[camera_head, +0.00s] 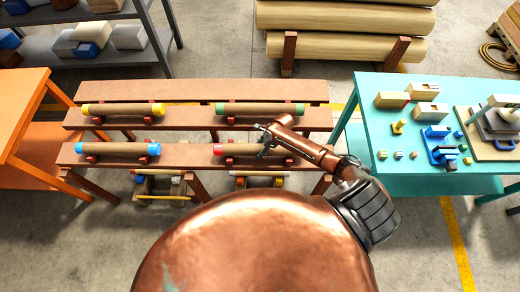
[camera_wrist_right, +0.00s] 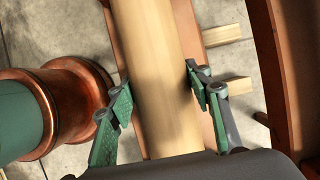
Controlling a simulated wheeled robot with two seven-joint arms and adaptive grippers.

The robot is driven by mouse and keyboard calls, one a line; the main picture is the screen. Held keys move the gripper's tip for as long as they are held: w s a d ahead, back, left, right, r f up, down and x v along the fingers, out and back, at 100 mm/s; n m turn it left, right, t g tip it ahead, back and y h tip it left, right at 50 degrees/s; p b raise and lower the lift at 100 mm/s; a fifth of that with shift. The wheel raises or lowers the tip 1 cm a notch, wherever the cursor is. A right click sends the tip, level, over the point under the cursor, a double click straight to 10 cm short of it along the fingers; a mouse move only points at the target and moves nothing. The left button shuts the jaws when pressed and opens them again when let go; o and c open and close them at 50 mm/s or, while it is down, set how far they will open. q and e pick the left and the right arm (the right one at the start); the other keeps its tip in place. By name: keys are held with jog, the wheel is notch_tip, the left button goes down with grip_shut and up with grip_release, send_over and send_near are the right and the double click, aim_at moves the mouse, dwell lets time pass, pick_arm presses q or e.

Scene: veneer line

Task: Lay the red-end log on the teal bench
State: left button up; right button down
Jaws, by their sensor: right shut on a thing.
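The red-end log (camera_head: 245,149) lies level on the red cradles of the front tier of the brown rack, its red end to the left. My right gripper (camera_head: 266,139) is over its right part. In the right wrist view the log (camera_wrist_right: 150,75) runs between the two green fingers of the right gripper (camera_wrist_right: 160,95), which is shut on it. The log's right end is partly behind my arm in the head view. The teal bench (camera_head: 372,122) stands to the right of the rack. My left gripper is not in view.
A blue-end log (camera_head: 120,149), a yellow-end log (camera_head: 122,109) and a green-end log (camera_head: 258,109) rest on the rack. Blocks and a fixture (camera_head: 495,125) occupy much of the bench; its left strip is bare. An orange table (camera_head: 22,95) stands left.

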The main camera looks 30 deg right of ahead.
jog(key=c, duration=1)
grip_release()
jog(key=shift+f, duration=0.1)
jog(key=p+v, duration=0.1)
jog(key=v, duration=1.1)
